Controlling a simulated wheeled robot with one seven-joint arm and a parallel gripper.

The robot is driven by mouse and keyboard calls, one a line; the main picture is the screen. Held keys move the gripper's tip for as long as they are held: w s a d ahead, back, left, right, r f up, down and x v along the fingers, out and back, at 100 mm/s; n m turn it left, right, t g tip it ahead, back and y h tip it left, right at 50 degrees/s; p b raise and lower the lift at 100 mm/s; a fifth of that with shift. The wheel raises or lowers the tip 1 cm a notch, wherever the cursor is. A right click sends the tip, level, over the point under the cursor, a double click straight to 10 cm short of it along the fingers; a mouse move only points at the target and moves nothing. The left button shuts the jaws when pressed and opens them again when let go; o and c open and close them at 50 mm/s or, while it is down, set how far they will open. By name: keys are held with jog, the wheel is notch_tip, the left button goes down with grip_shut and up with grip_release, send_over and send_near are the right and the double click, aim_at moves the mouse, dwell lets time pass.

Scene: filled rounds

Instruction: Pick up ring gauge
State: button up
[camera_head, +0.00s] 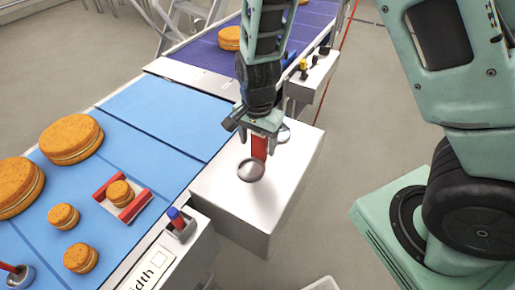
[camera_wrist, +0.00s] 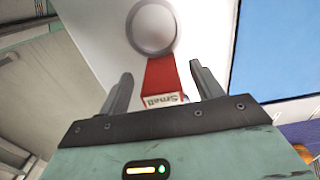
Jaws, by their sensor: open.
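The ring gauge has a red handle (camera_head: 259,147) and a round silver ring (camera_head: 250,170), and it lies on a white box top beside the blue belt. In the wrist view its ring (camera_wrist: 153,27) is at the top, and its red handle (camera_wrist: 164,75) runs down to a white end marked "Small". My gripper (camera_head: 262,134) is over the handle end of the gauge. In the wrist view my gripper (camera_wrist: 162,82) is open, with one finger on each side of the handle and visible gaps to it. The head view partly hides the handle behind my gripper.
The white box (camera_head: 228,208) has free room around the gauge. Several filled rounds (camera_head: 71,139) lie on the blue belt at left, one inside a red and white gauge (camera_head: 133,209). A red-and-blue-topped piece (camera_head: 178,220) stands nearby.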

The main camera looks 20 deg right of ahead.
jog(key=shift+f, duration=0.75)
jog(key=c, duration=1.1)
